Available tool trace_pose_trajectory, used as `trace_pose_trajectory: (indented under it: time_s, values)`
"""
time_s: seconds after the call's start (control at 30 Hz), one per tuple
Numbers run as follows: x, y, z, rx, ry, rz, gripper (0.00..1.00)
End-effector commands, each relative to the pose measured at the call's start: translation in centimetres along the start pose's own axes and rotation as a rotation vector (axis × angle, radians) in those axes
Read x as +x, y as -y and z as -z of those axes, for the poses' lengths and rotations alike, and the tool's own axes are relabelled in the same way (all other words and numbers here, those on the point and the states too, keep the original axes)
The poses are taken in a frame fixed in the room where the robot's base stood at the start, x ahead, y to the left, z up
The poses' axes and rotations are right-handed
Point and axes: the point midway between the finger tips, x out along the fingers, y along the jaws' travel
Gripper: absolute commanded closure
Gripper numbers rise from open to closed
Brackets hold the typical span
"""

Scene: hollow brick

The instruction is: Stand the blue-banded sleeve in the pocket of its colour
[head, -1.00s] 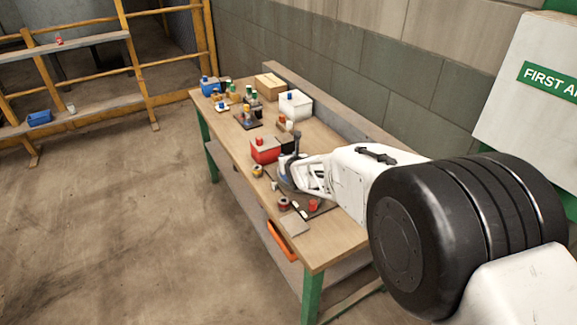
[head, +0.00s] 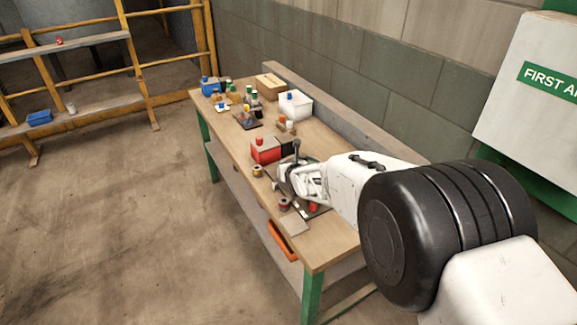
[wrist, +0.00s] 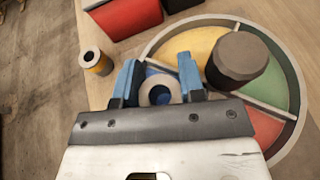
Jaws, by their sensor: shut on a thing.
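My gripper (wrist: 158,90) has blue fingertips and is shut on a sleeve (wrist: 159,81), seen nearly end-on as a pale grey ring with a dark hole. A patch of blue pocket (wrist: 152,70) shows between the fingers. I cannot tell whether the sleeve touches the pocket floor. In the head view my gripper (head: 289,176) is over the near half of the bench, and the sleeve is not distinguishable.
A dark post (wrist: 237,57) rises from the tray's middle, close right of my fingers. A yellow-banded sleeve (wrist: 96,62) stands outside the tray at left. A red bin (head: 265,152) stands behind. Several bottles and boxes crowd the bench's far end.

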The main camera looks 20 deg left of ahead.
Motion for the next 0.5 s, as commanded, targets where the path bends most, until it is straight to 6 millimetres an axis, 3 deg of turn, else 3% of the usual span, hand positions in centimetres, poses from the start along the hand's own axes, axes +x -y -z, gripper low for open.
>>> trace_pose_trajectory:
  time_s: [0.5]
  values:
    - [0.42,0.02,0.98,0.001,0.0,-0.002,0.9]
